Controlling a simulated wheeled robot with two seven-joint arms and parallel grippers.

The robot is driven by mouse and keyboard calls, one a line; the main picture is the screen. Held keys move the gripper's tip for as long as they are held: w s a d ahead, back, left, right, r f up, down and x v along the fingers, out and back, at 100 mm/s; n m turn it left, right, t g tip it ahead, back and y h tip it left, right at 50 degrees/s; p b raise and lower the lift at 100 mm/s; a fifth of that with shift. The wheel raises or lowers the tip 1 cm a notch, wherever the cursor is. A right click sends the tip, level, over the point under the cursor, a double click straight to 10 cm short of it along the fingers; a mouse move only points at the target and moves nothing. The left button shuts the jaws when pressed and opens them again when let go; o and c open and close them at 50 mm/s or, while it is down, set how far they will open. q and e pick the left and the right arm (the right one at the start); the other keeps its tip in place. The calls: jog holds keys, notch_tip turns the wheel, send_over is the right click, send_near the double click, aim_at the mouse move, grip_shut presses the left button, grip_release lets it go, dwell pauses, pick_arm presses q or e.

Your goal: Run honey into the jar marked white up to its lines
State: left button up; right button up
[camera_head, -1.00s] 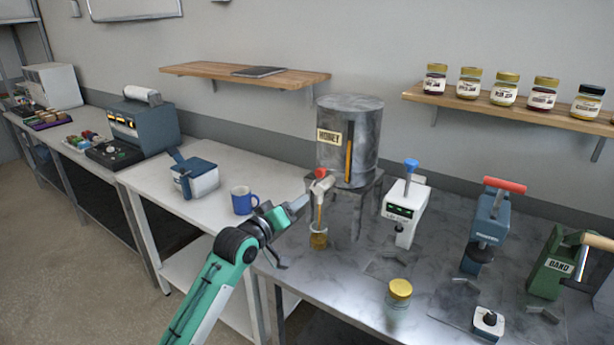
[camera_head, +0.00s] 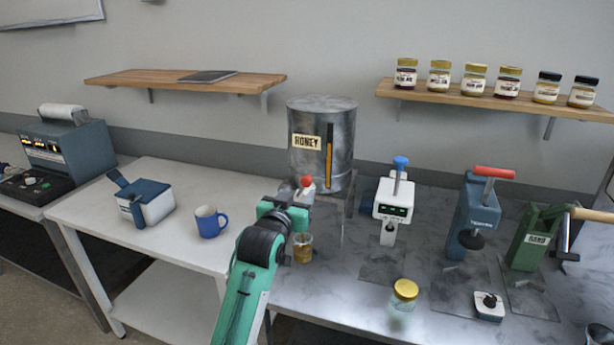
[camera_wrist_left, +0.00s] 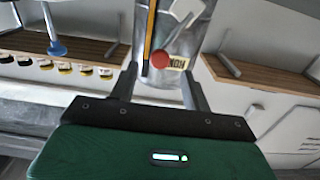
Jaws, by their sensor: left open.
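The grey metal honey tank (camera_head: 310,160) stands on a stand, with a HONEY label and an amber sight strip. Its tap has a red knob (camera_head: 306,182), also seen in the wrist view (camera_wrist_left: 160,60). A small glass jar (camera_head: 303,250) stands below the tap with amber honey in it; its marking and lines are too small to read. My left gripper (camera_head: 296,200) is at the tap, open; the wrist view shows the red knob between its spread fingers (camera_wrist_left: 160,80). The arm partly hides the spout, so I cannot tell whether honey runs. My right gripper is not in view.
A gold-lidded jar (camera_head: 405,290) stands front right of the filling jar. A white device with a display (camera_head: 392,205), a blue press (camera_head: 474,215) and a green press (camera_head: 530,240) stand to the right. A blue mug (camera_head: 210,222) is to the left. Several jars line the wall shelf (camera_head: 450,92).

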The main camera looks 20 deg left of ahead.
aim_at(305, 184)
pick_arm(q)
jog(key=w+p, duration=0.2)
jog(key=w, duration=0.5)
jog(key=shift+w+d+r, duration=0.1)
jog(key=shift+w, duration=0.75)
jog(key=shift+c, duration=0.7)
grip_shut()
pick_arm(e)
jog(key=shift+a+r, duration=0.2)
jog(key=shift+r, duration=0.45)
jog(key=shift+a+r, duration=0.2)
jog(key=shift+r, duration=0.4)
